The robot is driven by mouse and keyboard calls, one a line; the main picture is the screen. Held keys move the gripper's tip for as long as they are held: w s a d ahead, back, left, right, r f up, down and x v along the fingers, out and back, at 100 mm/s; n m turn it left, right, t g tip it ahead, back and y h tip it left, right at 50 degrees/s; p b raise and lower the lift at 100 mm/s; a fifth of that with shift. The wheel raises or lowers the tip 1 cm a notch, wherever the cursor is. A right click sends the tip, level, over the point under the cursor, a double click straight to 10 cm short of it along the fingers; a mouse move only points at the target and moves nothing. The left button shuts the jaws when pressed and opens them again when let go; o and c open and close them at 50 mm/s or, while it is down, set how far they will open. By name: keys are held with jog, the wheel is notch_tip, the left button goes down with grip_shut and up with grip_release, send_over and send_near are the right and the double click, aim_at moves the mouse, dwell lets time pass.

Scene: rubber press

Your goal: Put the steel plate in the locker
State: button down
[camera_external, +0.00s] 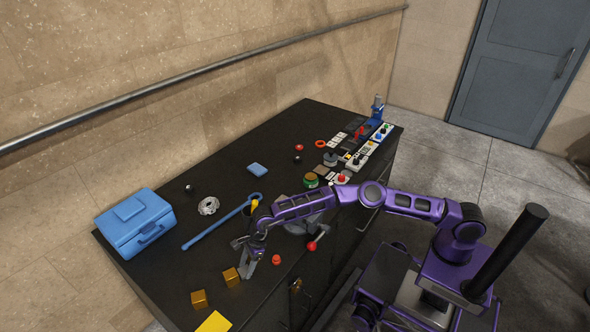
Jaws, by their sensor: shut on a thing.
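My gripper (249,264) is low over the front left part of the black bench, pointing down. It is shut on a small grey flat piece (249,270) that looks like the steel plate; the fingers and the piece are hard to tell apart at this size. No thing is plainly marked as the locker. The black bench front has a brass-coloured fitting (296,285), possibly a lock. My arm reaches across the bench from the right and hides part of its middle.
A blue case (137,224) stands at the left end. A blue rod (215,224), a grey ring (209,206) and a blue block (257,169) lie behind my gripper. Gold cubes (199,299), a yellow sheet (214,322) and a red piece (276,260) are near it. Controls (362,150) crowd the right end.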

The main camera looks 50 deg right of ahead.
jog(key=shift+c, duration=1.4)
grip_release()
jog(key=shift+f, duration=0.15)
jog(key=v, duration=1.2)
